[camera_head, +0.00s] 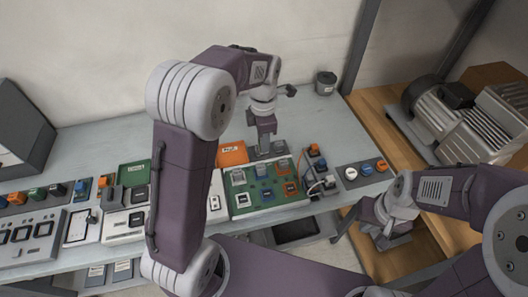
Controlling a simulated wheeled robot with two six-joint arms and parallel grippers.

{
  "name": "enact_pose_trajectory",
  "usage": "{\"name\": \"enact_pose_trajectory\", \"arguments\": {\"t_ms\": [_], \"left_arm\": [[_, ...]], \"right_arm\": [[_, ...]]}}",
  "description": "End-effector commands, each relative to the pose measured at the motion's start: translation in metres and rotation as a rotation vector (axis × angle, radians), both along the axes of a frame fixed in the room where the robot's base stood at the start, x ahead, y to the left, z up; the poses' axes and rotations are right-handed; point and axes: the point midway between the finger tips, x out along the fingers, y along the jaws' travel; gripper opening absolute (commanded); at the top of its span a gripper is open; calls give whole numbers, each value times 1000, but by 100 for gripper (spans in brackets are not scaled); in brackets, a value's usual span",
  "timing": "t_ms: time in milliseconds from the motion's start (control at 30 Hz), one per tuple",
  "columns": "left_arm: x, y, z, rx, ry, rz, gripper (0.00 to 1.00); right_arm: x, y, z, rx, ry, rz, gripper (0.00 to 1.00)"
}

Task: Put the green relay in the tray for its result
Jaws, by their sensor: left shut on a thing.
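My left gripper (266,143) points down at the back edge of a green circuit board (262,190), right beside the orange tray (232,155). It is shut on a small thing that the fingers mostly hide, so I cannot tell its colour. A green tray (132,172) lies further left, partly behind my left arm. A small green block (38,194), perhaps a relay, sits in the row at the far left. My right gripper (388,238) hangs low at the right, by the bench's front edge; its fingers are not clear enough to judge.
Several coloured blocks and grey instruments (33,238) line the left of the bench. A panel with round buttons (366,169) is right of the board. A compressor (450,120) stands at the right. The bench's back is mostly clear.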

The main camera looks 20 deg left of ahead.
Motion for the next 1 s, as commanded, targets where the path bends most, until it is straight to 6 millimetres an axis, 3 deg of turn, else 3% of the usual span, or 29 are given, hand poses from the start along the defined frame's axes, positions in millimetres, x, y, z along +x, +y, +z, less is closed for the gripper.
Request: {"name": "enact_pose_trajectory", "arguments": {"t_ms": [133, 367, 733, 833, 1000], "left_arm": [[-2, 10, -15, 0, 4, 24, 0], [-3, 20, -22, 0, 2, 37, 0], [7, 112, -77, 0, 4, 38, 0], [10, 125, -85, 0, 2, 34, 0], [10, 131, -89, 0, 1, 32, 0]], "right_arm": [[0, 0, 6, 0, 0, 0, 0], [0, 0, 7, 0, 0, 0, 0], [0, 0, 16, 0, 0, 0, 0], [0, 0, 17, 0, 0, 0, 0], [0, 0, 17, 0, 0, 0, 0]]}}
